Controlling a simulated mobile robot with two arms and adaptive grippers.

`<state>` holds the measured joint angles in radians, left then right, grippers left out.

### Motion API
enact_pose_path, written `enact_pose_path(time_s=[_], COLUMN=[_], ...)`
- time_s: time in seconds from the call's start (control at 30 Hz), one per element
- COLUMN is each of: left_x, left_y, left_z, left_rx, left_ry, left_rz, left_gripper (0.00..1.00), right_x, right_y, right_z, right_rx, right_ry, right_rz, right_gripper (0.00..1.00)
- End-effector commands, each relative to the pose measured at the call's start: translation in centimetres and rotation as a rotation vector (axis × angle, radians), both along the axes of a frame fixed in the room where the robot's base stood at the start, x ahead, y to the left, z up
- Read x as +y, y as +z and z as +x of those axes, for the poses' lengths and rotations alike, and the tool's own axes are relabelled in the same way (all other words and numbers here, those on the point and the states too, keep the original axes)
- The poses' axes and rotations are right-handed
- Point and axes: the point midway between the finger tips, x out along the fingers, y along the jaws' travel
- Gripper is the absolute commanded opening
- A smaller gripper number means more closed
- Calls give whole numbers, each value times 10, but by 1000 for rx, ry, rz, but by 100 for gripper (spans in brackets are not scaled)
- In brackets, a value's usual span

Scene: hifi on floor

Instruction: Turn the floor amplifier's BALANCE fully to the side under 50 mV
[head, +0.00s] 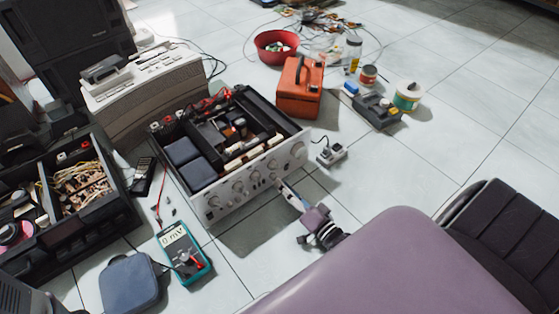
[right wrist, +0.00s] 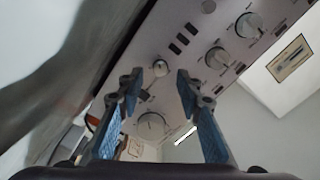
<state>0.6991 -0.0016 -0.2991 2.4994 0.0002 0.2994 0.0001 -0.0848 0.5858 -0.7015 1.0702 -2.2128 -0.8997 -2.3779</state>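The floor amplifier (head: 240,180) sits on the tiles with its top open and its silver front full of knobs. The teal multimeter (head: 184,252) lies in front of it; its display seems to read 0 mV. My right gripper (head: 284,187) is at the right half of the front panel. In the right wrist view my right gripper (right wrist: 159,76) is open, with a small knob (right wrist: 160,67) showing between its fingertips. I cannot tell if they touch it. The panel labels are too small to read, so I cannot tell which knob is BALANCE. My left gripper is not in view.
A beige machine (head: 145,95) stands behind the amplifier, and an opened black unit (head: 75,190) is at the left. A blue pouch (head: 130,283) lies beside the multimeter. An orange box (head: 300,88) and a small socket block (head: 331,154) are to the right.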

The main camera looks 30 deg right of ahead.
Motion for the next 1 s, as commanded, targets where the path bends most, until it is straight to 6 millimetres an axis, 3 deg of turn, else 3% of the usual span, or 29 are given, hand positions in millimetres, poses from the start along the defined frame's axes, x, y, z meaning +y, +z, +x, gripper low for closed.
enact_pose_path(time_s=[0.2, 0.4, 1.0], left_x=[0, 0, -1], left_y=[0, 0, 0], left_z=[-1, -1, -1], left_rx=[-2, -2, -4], left_ry=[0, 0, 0], left_rz=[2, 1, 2], left_gripper=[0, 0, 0], right_x=[-4, -6, -7], right_y=[-1, -1, 0], right_z=[-49, -78, -87], right_rx=[3, 2, 0], right_ry=[1, 1, 1], right_rz=[-2, 0, -1], right_gripper=[33, 33, 33])
